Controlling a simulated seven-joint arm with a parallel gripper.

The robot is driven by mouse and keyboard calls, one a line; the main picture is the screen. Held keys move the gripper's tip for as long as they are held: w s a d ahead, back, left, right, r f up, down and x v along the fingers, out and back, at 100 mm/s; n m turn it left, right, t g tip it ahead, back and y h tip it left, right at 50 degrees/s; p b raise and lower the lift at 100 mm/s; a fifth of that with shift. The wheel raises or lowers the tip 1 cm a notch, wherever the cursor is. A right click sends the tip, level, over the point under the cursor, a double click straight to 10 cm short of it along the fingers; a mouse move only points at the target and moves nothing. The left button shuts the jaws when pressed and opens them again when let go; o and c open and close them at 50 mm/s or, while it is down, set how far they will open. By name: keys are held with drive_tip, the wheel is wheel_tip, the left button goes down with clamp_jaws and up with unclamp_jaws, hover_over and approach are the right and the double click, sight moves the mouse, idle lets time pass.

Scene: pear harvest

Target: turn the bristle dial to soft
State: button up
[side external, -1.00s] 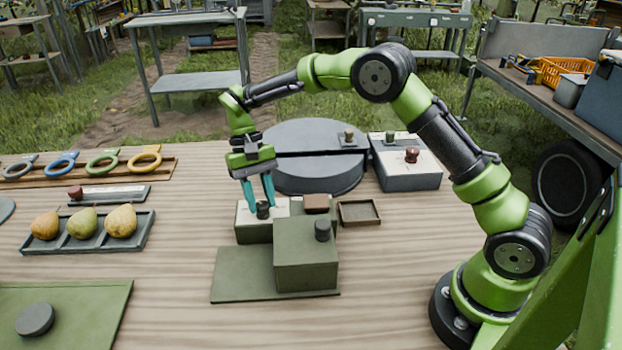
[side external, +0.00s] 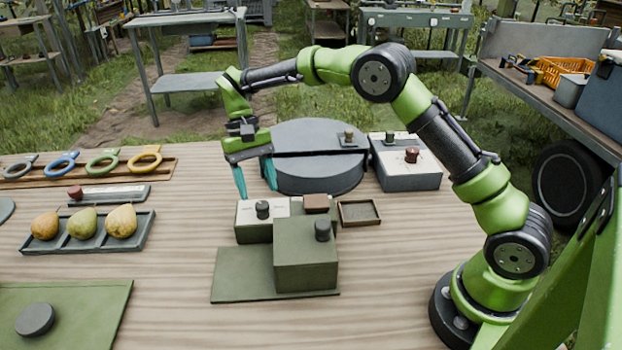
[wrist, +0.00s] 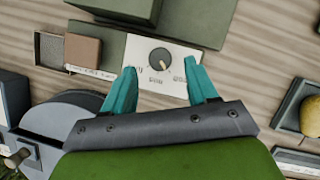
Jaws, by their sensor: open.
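The bristle dial is a small black knob (side external: 262,210) on the pale top panel (side external: 281,207) of a green box. In the wrist view the knob (wrist: 160,55) has a light pointer mark aimed toward the middle one of three labels, near the gripper side. The lettering is too blurred to read for sure. My gripper (side external: 255,181) is open and empty, its teal fingers above the dial and clear of it. In the wrist view the fingertips (wrist: 160,66) appear on either side of the knob.
A brown block (side external: 316,203) and small open tray (side external: 359,213) are to the right. A round grey drum (side external: 318,178) stands behind. Pears lie in a tray (side external: 148,232) at left.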

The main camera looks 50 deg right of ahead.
drive_tip(key=v, duration=0.8)
drive_tip(key=shift+w+r, duration=0.2)
drive_tip(key=shift+r, duration=0.15)
drive_tip(key=shift+d, duration=0.1)
drive_tip(key=s+d+r+t, duration=0.2)
drive_tip(key=s+t, duration=0.3)
drive_tip(key=s, duration=0.8)
drive_tip(key=s+d+r+t, duration=0.2)
drive_tip(key=s+t, duration=0.4)
drive_tip(key=s, duration=0.7)
drive_tip(key=shift+s+r, duration=0.35)
drive_tip(key=shift+r, duration=0.3)
drive_tip(key=shift+c, duration=0.5)
